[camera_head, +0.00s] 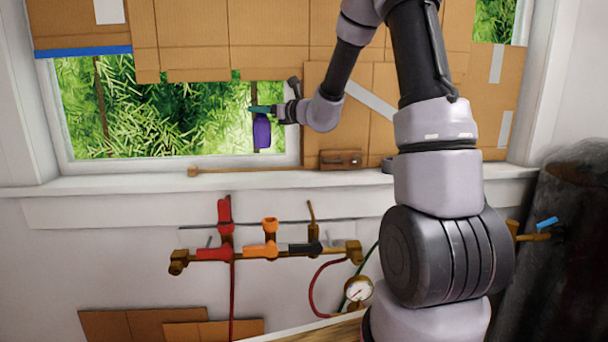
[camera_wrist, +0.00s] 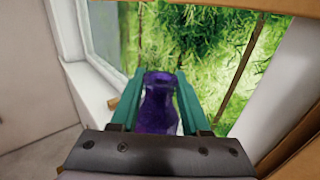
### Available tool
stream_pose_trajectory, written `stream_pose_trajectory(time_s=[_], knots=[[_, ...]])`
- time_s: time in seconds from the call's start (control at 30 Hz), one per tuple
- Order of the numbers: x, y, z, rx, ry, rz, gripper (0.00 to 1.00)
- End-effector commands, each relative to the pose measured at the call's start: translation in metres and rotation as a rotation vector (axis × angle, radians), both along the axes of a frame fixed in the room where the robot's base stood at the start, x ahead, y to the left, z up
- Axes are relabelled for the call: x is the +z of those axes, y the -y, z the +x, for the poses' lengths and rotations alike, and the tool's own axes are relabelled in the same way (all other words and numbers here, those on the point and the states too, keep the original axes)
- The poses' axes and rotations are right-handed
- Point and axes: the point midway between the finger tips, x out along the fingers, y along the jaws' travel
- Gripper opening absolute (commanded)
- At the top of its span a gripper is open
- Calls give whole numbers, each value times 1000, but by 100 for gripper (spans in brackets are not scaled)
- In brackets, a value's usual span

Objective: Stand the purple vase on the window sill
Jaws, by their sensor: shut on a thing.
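The purple vase (camera_head: 262,132) is upright in my gripper (camera_head: 262,109), in front of the window's right part. My gripper is shut on the vase near its top. In the head view the vase's base appears above the window sill (camera_head: 110,183), with a gap between them. In the wrist view the vase (camera_wrist: 158,103) sits between the two green fingers (camera_wrist: 158,98), with its open mouth toward the window. Its lower end is hidden there by the gripper body.
On the sill lie a thin wooden stick (camera_head: 245,169), a brown box-like item (camera_head: 341,160) and a small dark round item (camera_head: 387,165). The sill's left part is clear. Cardboard (camera_head: 230,40) covers the upper window. Pipes with valves (camera_head: 262,250) run below the sill.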

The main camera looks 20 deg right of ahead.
Motion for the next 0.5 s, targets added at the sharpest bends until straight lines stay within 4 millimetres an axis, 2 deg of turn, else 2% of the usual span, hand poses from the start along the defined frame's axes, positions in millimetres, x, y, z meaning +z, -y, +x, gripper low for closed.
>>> stream_pose_trajectory(time_s=[0.03,0.17,0.4,0.5], knots=[[2,10,0,-16,2,2,0],[-2,23,-1,-36,-1,4,0],[-45,25,0,-39,-4,6,0],[-57,24,-1,-38,-1,5,0]])
